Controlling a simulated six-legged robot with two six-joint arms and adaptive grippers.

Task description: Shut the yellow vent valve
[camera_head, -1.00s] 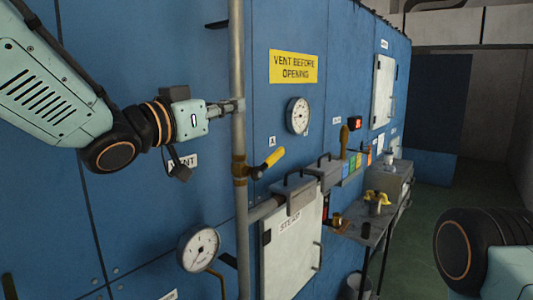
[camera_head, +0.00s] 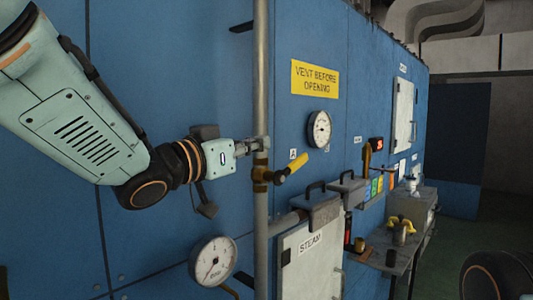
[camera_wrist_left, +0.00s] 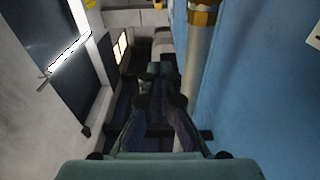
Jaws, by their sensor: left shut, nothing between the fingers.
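The vent valve has a brass body (camera_head: 261,178) on a vertical grey pipe. Its yellow lever (camera_head: 291,168) sticks out to the right and slightly up, across the pipe. My left gripper (camera_head: 262,144) is shut and empty, at the pipe just above the valve body; whether it touches the pipe I cannot tell. In the left wrist view its fingers (camera_wrist_left: 160,98) show with nothing between them, and a brass fitting (camera_wrist_left: 202,14) sits on the pipe at the top. The yellow lever is not clear there. My right gripper is out of view.
The pipe (camera_head: 261,80) runs up the blue cabinet wall (camera_head: 180,60). A large gauge (camera_head: 213,260) is below left, a smaller gauge (camera_head: 319,129) to the right. Grey boxes with handles (camera_head: 318,208) stand over the STEAM panel (camera_head: 308,265). A shelf (camera_head: 385,255) is farther right.

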